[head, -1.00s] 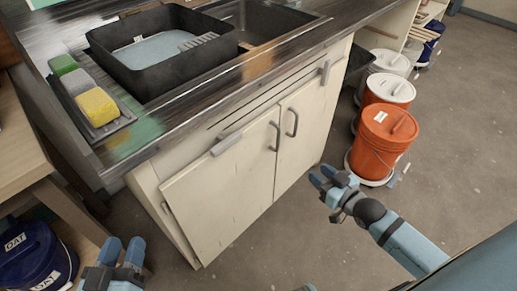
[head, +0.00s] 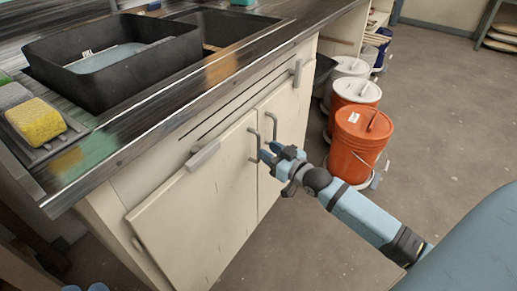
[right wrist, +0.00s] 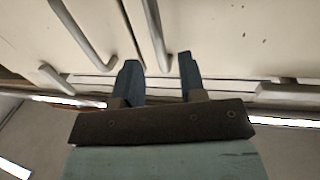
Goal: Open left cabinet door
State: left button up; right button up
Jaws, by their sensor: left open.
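The left cabinet door (head: 195,215) is cream-coloured and looks shut, with a grey bar handle (head: 252,146) near its right edge. The right door (head: 288,125) beside it has a similar handle (head: 274,124). My right gripper (head: 267,152) is at the left door's handle, coming from the right. In the right wrist view its two blue fingers (right wrist: 160,68) are apart, and one bar handle (right wrist: 152,32) ends between their tips; another handle (right wrist: 80,35) is left of them. Contact cannot be told. My left gripper (head: 85,288) barely shows at the bottom edge, open.
The dark countertop (head: 150,140) above holds a black basin (head: 110,85) and a tray with sponges (head: 38,122). Orange buckets (head: 362,145) and a white-lidded one stand right of the cabinet. The floor in front of the cabinet and at the right is clear.

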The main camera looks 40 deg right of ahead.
aim_at(259, 144)
jog(key=shift+w+a+b, duration=0.25)
jog(key=shift+w+b, duration=0.05)
jog(key=shift+w, duration=0.85)
jog(key=shift+w+a+b, duration=0.2)
jog(key=shift+w+b, duration=0.05)
jog(key=shift+w, duration=0.9)
pick_arm(q)
notch_tip(259, 144, down, 2)
jog(key=shift+f+g, duration=0.2)
jog(key=shift+g, duration=0.3)
pick_arm(e)
grip_shut()
